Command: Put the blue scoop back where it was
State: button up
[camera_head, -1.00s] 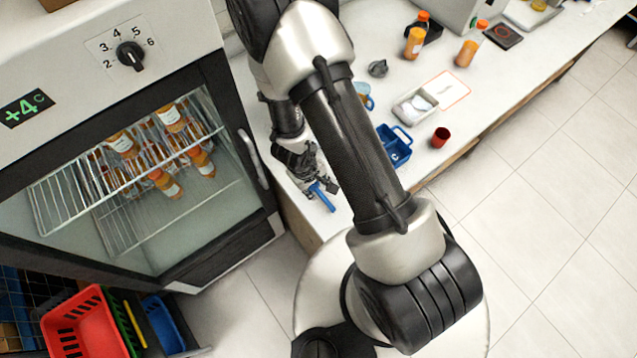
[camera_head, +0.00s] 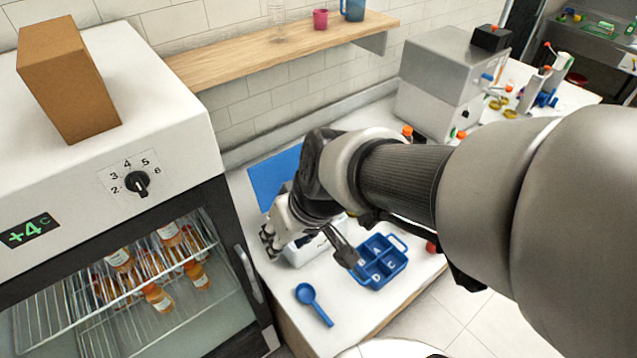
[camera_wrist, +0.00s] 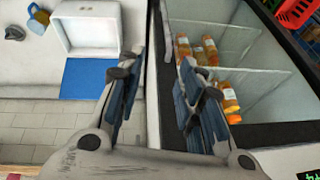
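The blue scoop (camera_head: 312,300) lies on the white counter near its front edge, beside the fridge, with its round bowl toward the back and its handle toward the front. My gripper (camera_head: 306,246) is above the counter, behind the scoop and apart from it. In the wrist view, the two fingers of my gripper (camera_wrist: 162,62) are spread wide with nothing between them. The scoop does not show in the wrist view.
A blue divided caddy (camera_head: 381,262) stands right of the scoop. A white container (camera_head: 300,255), also in the wrist view (camera_wrist: 92,32), stands behind my gripper, near a blue panel (camera_head: 272,178). The fridge (camera_head: 245,290) with bottles borders the counter on the left.

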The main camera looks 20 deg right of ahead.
jog(key=s+d+r+m+h, duration=0.2)
jog(key=s+d+r, duration=0.3)
jog(key=s, duration=0.5)
jog(key=shift+s+d+r+t+h, duration=0.15)
jog(key=shift+d+r+t+h, duration=0.2)
jog(key=shift+d, duration=0.55)
notch_tip(320, 180, down, 15)
jog(key=b, duration=1.5)
